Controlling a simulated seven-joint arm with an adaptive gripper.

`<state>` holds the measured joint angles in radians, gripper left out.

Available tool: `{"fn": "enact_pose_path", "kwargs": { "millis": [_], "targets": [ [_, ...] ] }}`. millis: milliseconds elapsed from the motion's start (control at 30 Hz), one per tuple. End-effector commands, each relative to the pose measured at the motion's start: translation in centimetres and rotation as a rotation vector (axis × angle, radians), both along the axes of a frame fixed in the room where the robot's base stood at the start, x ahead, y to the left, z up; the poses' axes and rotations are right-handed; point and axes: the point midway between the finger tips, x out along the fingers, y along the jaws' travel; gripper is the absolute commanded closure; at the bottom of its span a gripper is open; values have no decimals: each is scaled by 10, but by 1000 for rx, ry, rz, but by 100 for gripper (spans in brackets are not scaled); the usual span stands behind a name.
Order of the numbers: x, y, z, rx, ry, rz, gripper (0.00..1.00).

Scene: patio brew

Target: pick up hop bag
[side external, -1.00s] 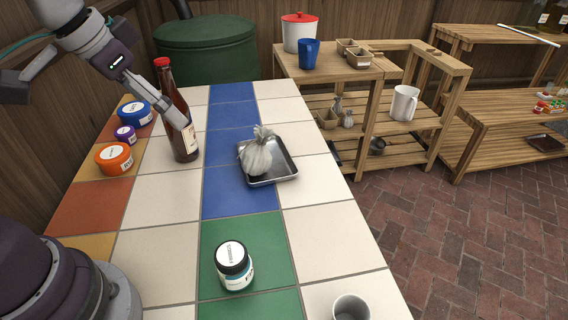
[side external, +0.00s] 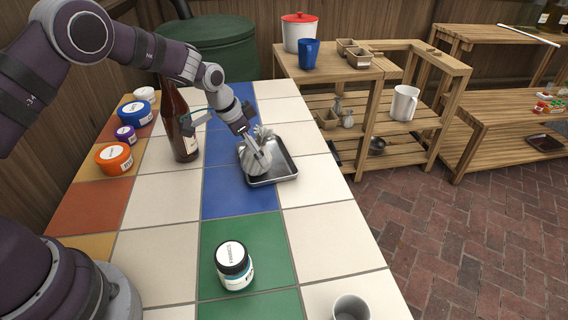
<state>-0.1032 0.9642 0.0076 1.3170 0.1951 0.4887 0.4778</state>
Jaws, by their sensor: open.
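The hop bag (side external: 255,161) is a pale cloth sack with a tied, ruffled top. It sits in a small dark metal tray (side external: 284,172) on the tiled table, towards the tray's left side. My gripper (side external: 254,146) is at the bag's upper part, reaching down from the upper left, with a light finger in front of the cloth. It is open. The far finger is hard to make out against the bag, and I cannot tell whether either finger touches the cloth.
A tall brown bottle (side external: 180,122) stands left of the tray, close to my arm. Blue (side external: 135,112), purple (side external: 125,134) and orange (side external: 114,158) tubs line the left edge. A labelled jar (side external: 234,266) and a grey cup (side external: 351,307) stand in front. Tiles between jar and tray are clear.

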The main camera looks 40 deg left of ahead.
Motion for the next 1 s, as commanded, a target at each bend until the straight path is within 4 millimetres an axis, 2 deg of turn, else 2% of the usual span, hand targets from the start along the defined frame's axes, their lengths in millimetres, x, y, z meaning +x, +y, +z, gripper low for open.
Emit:
{"fn": "enact_pose_path", "kwargs": {
  "millis": [133, 367, 467, 800, 867, 1000],
  "targets": [
    [7, -3, -18, 0, 2, 0, 5],
    [8, -3, -21, 0, 1, 1, 5],
    [8, -3, -20, 0, 1, 1, 15],
    [8, -3, -20, 0, 1, 1, 59],
    [8, -3, -20, 0, 1, 1, 65],
    [8, -3, -20, 0, 1, 1, 65]
  ]
}}
